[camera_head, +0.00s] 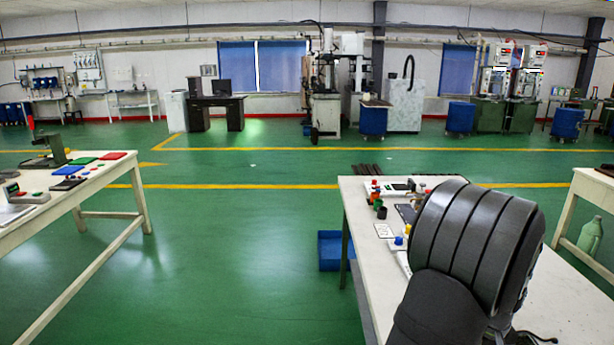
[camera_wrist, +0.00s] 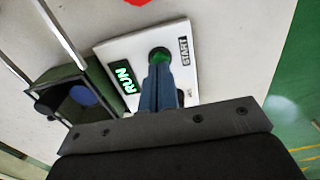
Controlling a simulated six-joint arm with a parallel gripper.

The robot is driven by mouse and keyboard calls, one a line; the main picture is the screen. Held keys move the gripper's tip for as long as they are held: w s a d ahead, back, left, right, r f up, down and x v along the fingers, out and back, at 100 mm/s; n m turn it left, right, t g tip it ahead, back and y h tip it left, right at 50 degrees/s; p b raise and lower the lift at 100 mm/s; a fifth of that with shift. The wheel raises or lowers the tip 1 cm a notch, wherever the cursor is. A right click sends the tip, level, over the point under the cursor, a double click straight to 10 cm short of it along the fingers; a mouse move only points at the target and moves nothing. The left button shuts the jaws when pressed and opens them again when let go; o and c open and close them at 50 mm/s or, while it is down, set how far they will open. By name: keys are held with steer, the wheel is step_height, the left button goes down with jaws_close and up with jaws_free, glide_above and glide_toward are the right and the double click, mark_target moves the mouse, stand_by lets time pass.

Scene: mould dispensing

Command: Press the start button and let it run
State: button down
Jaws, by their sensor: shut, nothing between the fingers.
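In the wrist view a white control panel (camera_wrist: 125,48) lies on the pale table top. It has a green round button (camera_wrist: 158,53) beside a black START label (camera_wrist: 184,51), and a RUN sign (camera_wrist: 125,77) glowing green. My gripper (camera_wrist: 160,62) is shut, with nothing between its fingers. Its tips are over the button and appear to touch it; they hide part of it, so I cannot tell how far down it is. In the head view my arm hides the gripper and the panel.
In the wrist view a dark green-sided fixture with a blue disc (camera_wrist: 83,96) stands left of the panel, near metal rods (camera_wrist: 62,32). In the head view the white worktable (camera_head: 358,218) holds several small items at its far end. A blue bin (camera_head: 331,251) stands on the floor beside it.

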step_height(320, 180, up, 10)
steer(key=shift+f, duration=0.15)
stand_by(0.8)
step_height(320, 180, down, 9)
stand_by(0.7)
stand_by(5.5)
